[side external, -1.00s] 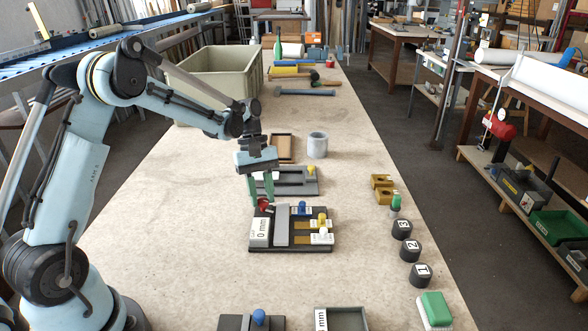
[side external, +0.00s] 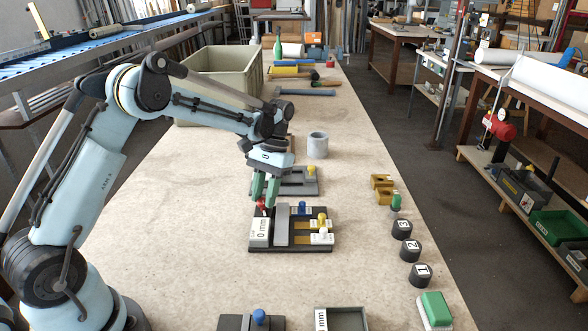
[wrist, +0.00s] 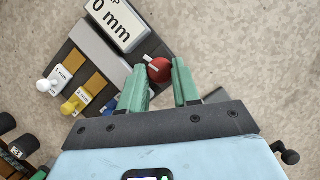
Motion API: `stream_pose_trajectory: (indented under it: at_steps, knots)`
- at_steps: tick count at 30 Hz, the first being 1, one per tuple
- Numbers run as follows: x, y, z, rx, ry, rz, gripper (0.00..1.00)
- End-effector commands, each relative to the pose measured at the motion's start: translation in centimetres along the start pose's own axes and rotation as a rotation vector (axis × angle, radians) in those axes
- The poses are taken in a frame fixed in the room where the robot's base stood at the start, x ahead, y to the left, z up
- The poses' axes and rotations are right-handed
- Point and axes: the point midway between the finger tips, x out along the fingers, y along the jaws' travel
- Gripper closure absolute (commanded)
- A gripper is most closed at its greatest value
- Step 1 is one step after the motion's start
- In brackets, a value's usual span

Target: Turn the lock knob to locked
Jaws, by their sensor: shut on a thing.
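The red lock knob (side external: 262,204) stands at the back left corner of a dark fixture (side external: 290,248), beside a white "0 mm" label block (side external: 260,232). My gripper (side external: 265,195) points down at it, its green fingers on either side. In the wrist view the knob (wrist: 159,71) sits between the tips of the two green fingers of my gripper (wrist: 159,68), which are shut on it. A dark mark shows on the knob. I cannot read any locked or unlocked mark near it.
The fixture carries blue (side external: 302,208), yellow (side external: 322,218) and white (side external: 323,232) knobs close by. A grey fixture (side external: 300,188) lies just behind, with a grey cup (side external: 317,145) beyond. Black numbered pucks (side external: 410,250) stand at right. The table at left is clear.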

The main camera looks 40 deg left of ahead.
Motion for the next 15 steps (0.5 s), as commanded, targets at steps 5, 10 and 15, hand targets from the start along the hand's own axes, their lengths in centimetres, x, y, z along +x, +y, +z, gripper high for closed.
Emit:
stream_pose_trajectory:
  at_steps: [5,10,15]
  knots:
    - [-0.02,0.14,0.0,0.108,0.0,-0.046,0.99]
    - [-0.01,0.16,0.02,0.179,0.001,-0.075,0.99]
    - [0.0,0.22,0.03,0.219,0.001,-0.091,0.99]
